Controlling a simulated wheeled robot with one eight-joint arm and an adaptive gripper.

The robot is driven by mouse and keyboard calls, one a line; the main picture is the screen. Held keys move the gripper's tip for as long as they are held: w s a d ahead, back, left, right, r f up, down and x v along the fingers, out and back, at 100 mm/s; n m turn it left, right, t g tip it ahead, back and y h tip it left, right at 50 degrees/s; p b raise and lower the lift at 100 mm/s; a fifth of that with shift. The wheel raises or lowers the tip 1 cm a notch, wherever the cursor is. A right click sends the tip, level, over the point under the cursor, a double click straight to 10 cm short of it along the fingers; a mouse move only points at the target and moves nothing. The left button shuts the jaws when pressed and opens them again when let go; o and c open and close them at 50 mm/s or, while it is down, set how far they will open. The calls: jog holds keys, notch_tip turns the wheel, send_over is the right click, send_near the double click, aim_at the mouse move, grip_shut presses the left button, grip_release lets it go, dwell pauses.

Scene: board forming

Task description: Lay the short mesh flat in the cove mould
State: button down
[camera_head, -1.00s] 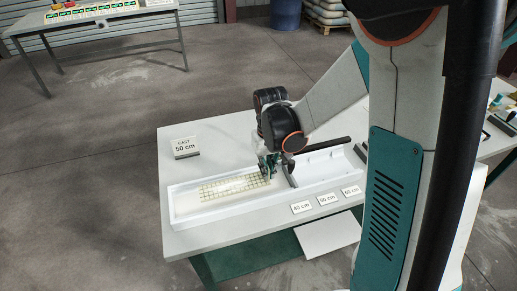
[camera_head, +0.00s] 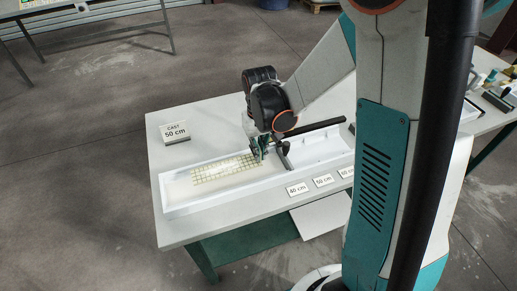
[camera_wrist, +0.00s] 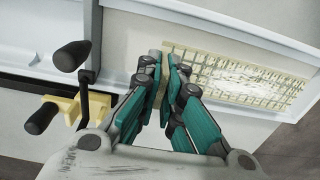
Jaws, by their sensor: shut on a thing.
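The short mesh (camera_head: 222,169) is a pale yellowish grid in the left part of the long white cove mould (camera_head: 225,199). In the wrist view the mesh (camera_wrist: 245,76) runs off to the right from my fingertips, between the mould's (camera_wrist: 215,14) walls. My gripper (camera_head: 261,152) is at the mesh's right end, low over the mould. In the wrist view its teal fingers (camera_wrist: 164,72) are close together on the mesh's end. The fingers hide that end. I cannot tell whether the whole mesh touches the mould floor.
A dark crossbar and stop (camera_head: 287,156) cross the mould just right of my gripper. In the wrist view a black-knobbed clamp (camera_wrist: 70,57) stands left of the fingers. A "CAST 50 cm" card (camera_head: 176,131) stands behind; length cards (camera_head: 298,189) lie in front.

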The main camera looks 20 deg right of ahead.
jog(key=shift+f+b, duration=2.4)
jog(key=shift+f, duration=0.6)
jog(key=shift+f+b, duration=0.3)
jog(key=c, duration=1.4)
grip_release()
jog(key=shift+o, duration=0.2)
jog(key=shift+r, duration=0.15)
notch_tip(320, 180, up, 12)
jog(key=shift+d+f, duration=0.1)
jog(key=s+r+t, duration=0.3)
jog(key=s, duration=0.4)
jog(key=s+r+t, duration=0.4)
jog(key=s, duration=0.4)
jog(key=shift+r, duration=0.15)
